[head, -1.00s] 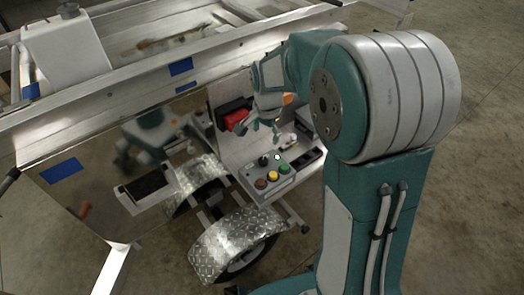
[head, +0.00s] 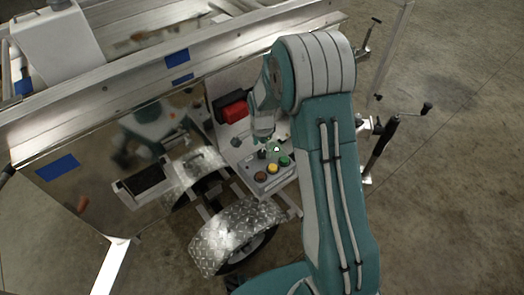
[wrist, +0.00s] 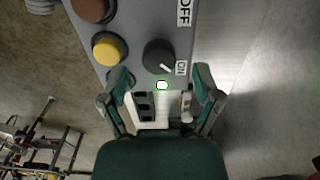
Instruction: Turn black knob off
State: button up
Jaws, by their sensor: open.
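The black knob (wrist: 158,57) sits on a grey control box in the wrist view, with a white pointer line aimed toward the ON label (wrist: 181,68). The OFF label (wrist: 184,12) is farther up the box. My gripper (wrist: 163,80) is open and empty, its two green fingers spread on either side just below the knob in the picture. I cannot tell whether they touch the box. In the head view my gripper (head: 268,143) is over the back of the control box (head: 277,181), and the knob is small and dark there.
A yellow button (wrist: 108,48) and a brown-red button (wrist: 90,8) lie left of the knob; a green button is partly hidden by the left finger. A red box (head: 232,110) is mounted behind. A diamond-plate fender (head: 235,230) stands in front. Open floor lies right.

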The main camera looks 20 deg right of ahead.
jog(key=shift+f, duration=1)
grip_shut()
jog(key=shift+n, duration=0.5)
jog(key=n, duration=0.3)
jog(key=shift+n, duration=0.4)
jog(key=n, duration=0.4)
jog(key=shift+n, duration=0.3)
jog(key=n, duration=0.8)
jog(key=shift+n, duration=0.5)
